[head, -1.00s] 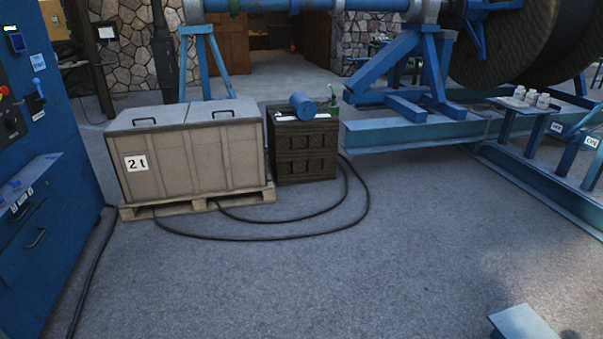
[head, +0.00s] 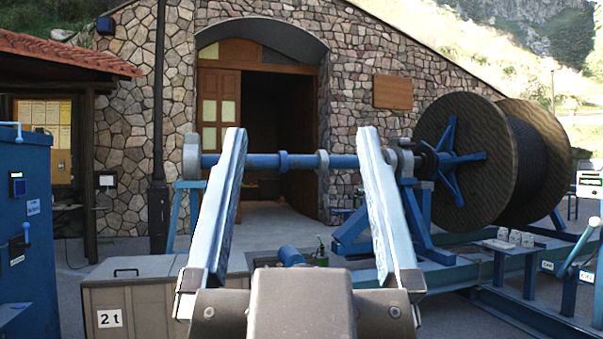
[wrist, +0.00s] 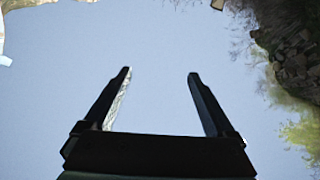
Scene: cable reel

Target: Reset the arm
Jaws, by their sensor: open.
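My gripper (head: 301,135) is raised in the middle of the head view, its two long fingers pointing up and standing wide apart. In the wrist view my gripper (wrist: 160,75) is also open and empty, set against pale sky. It touches nothing in either view.
A large cable reel (head: 465,165) sits on a blue frame with a blue shaft (head: 262,161) at the right. A grey box marked "2 t" (head: 135,300) stands low left. A blue cabinet (head: 25,240) is at the left edge. A stone building (head: 350,100) with an open doorway is behind.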

